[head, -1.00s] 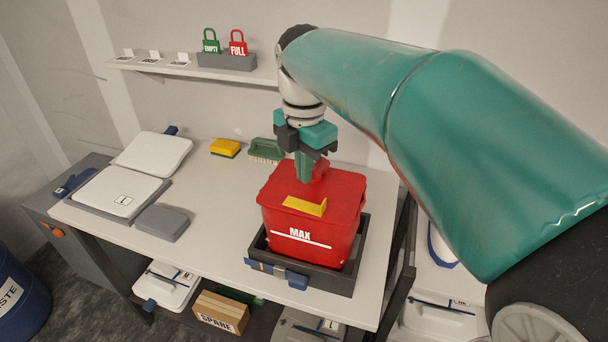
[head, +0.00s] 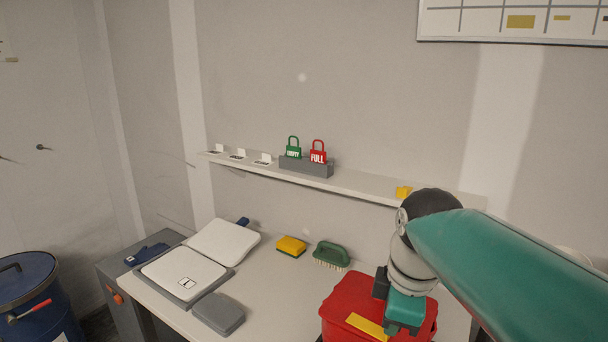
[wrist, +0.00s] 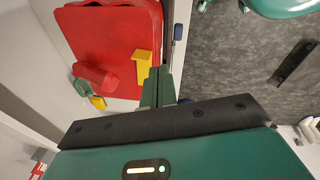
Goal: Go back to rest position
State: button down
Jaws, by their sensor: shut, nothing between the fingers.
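My gripper (wrist: 157,87) is shut and empty. In the wrist view its green fingers are together, beside the yellow tab of the red bin (wrist: 110,40). In the head view my gripper hangs in front of the red bin (head: 350,296), and its fingertips are not clear there. The bin has a red lid with a yellow tab (head: 367,325) and stands on the bench; its lower part is out of frame.
A shelf (head: 365,186) on the wall holds a green padlock (head: 293,150) and a red padlock (head: 318,154). A yellow sponge (head: 291,246) and a green brush (head: 331,254) lie on the bench, right of white flat containers (head: 183,273). A blue drum (head: 30,300) stands at left.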

jog(key=s+f+m+t, duration=0.1)
jog(key=s+f+m, duration=0.1)
jog(key=s+m, duration=0.2)
jog(key=s+d+f+m+t, duration=0.1)
jog(key=s+f+m+t, duration=0.1)
jog(key=m, duration=0.8)
jog(key=shift+s+d+f, duration=0.2)
jog(key=shift+s+f, duration=0.65)
jog(key=shift+s, duration=0.4)
